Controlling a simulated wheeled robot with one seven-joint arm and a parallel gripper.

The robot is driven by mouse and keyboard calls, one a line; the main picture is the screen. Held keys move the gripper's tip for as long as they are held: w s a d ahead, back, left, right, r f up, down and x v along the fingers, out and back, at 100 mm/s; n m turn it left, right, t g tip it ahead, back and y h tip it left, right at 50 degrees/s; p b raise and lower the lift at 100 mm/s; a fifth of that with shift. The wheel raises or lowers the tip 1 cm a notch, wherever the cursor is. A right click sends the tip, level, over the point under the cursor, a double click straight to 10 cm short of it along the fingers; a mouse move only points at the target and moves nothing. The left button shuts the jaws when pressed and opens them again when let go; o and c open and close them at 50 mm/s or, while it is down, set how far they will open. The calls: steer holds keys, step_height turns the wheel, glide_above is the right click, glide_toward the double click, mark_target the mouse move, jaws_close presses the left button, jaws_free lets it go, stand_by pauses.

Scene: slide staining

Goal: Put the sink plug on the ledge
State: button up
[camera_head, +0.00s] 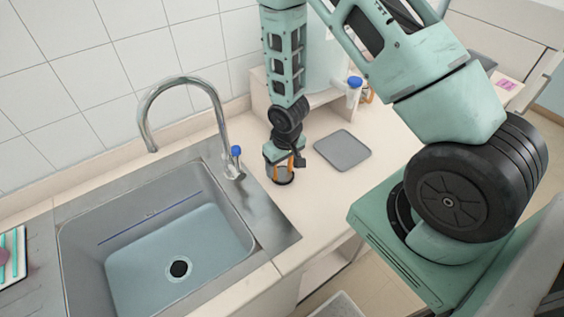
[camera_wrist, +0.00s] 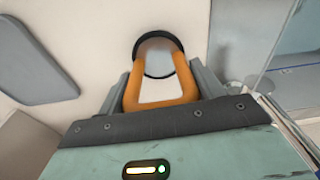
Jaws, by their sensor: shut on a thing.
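My gripper (camera_head: 283,174) points down over the pale counter to the right of the sink. Its orange fingers show in the wrist view (camera_wrist: 160,92) and are shut on a round thing with a dark rim and a shiny face, which looks like the sink plug (camera_wrist: 155,50). It is low at the counter; I cannot tell whether it touches it. The pale counter ledge (camera_head: 318,200) runs beside the sink. In the sink (camera_head: 205,225), the drain (camera_head: 179,269) shows a pale ring with a dark centre that looks like an open hole.
A curved metal faucet (camera_head: 185,80) with a blue-topped handle (camera_head: 236,152) stands left of my gripper. A grey flat pad (camera_head: 342,150) lies to its right. Blue-capped bottles (camera_head: 355,88) stand behind. Bare counter lies in front, ending at an edge.

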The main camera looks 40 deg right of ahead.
steer(key=shift+f, duration=0.15)
steer(key=shift+f, duration=0.2)
steer(key=o, duration=1.1)
steer(key=shift+o, duration=0.2)
steer(key=shift+r, duration=0.1)
